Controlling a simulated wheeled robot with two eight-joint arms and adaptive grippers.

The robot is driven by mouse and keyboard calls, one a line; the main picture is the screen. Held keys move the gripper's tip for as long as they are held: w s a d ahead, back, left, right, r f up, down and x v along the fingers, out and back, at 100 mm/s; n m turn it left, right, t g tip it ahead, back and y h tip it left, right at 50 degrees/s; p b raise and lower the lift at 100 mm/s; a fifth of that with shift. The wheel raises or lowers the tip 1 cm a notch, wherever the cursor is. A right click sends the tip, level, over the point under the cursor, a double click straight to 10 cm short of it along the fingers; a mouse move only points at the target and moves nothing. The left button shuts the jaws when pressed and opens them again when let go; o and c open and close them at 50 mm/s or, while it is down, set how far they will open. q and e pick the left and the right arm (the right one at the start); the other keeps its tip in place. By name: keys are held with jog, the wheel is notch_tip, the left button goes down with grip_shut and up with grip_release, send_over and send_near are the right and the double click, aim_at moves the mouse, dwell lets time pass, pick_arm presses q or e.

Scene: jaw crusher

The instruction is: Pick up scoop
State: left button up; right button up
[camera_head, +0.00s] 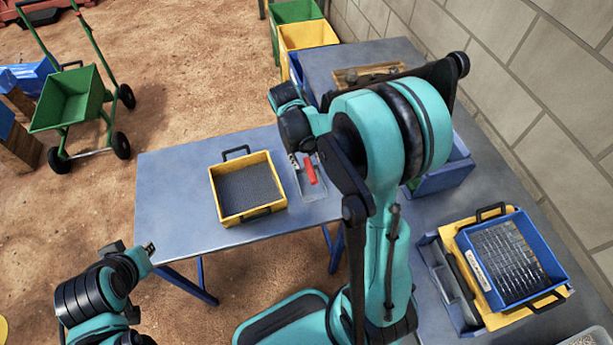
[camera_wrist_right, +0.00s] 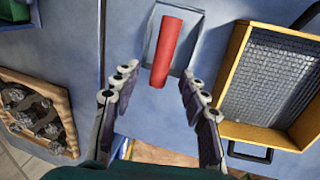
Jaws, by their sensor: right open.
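The scoop has a red handle (camera_head: 310,172) and a grey metal pan (camera_head: 312,187). It lies on the blue-grey table just right of the yellow tray, partly hidden by my right arm in the head view. In the right wrist view the red handle (camera_wrist_right: 166,50) points down between the fingers. My right gripper (camera_wrist_right: 154,98) is open, its fingers on either side of the handle's line and apart from it. In the head view its fingertips (camera_head: 300,162) show beside the handle. My left gripper (camera_head: 150,248) is at the lower left, away from the scoop; its jaw state is unclear.
A yellow tray (camera_head: 284,203) of grey material stands left of the scoop. A wooden box (camera_wrist_right: 70,141) of dark parts shows at left in the wrist view. A blue crate (camera_head: 562,275) stands at right beside a wall. The table's left part is clear.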

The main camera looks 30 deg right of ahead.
aim_at(308, 165)
jog(key=f, duration=0.1)
jog(key=f+b, duration=0.1)
jog(key=f, duration=0.2)
jog(key=shift+s+d+b, duration=0.2)
jog(key=shift+d+b, duration=0.1)
jog(key=shift+b, duration=0.1)
jog(key=shift+d+f, duration=0.1)
jog(key=shift+f, duration=0.3)
jog(key=shift+r, duration=0.1)
jog(key=shift+c, duration=1.3)
grip_shut()
